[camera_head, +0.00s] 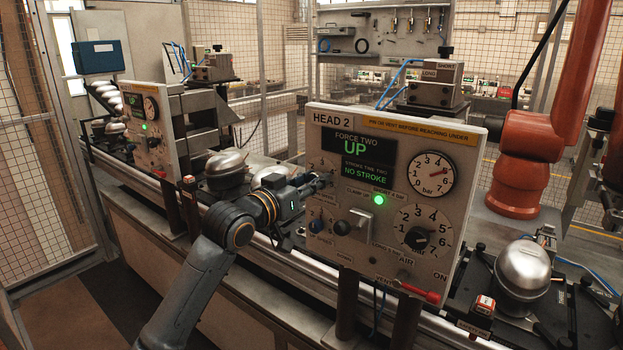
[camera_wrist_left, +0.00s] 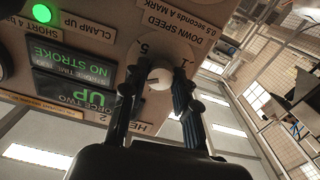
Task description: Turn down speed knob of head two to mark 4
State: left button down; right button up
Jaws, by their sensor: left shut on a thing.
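The Head 2 panel (camera_head: 330,118) stands at the centre of the head view, its display (camera_head: 358,157) reading "UP" and "NO STROKE". The down speed knob (camera_wrist_left: 160,75) is a small pale round knob on a white dial; the marks 5 and 1 show beside it, upside down in the left wrist view. My left gripper (camera_head: 320,183) is at the panel's left edge, its dark fingers on either side of the knob and shut on it. The fingers hide part of the dial, and I cannot tell which mark the knob points to. My right gripper is not in view.
A pressure gauge (camera_head: 433,174), a black air knob (camera_head: 416,239), a lit green lamp (camera_head: 379,200) and a red lever (camera_head: 418,291) are on the same panel. Another head's panel (camera_head: 147,125) stands left. A shiny dome (camera_head: 523,267) sits right, and an orange column (camera_head: 517,190) rises behind it.

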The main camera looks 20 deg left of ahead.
pick_arm(q)
jog(key=shift+m, duration=0.5)
jog(key=c, duration=1)
grip_release()
jog(key=v, duration=1.2)
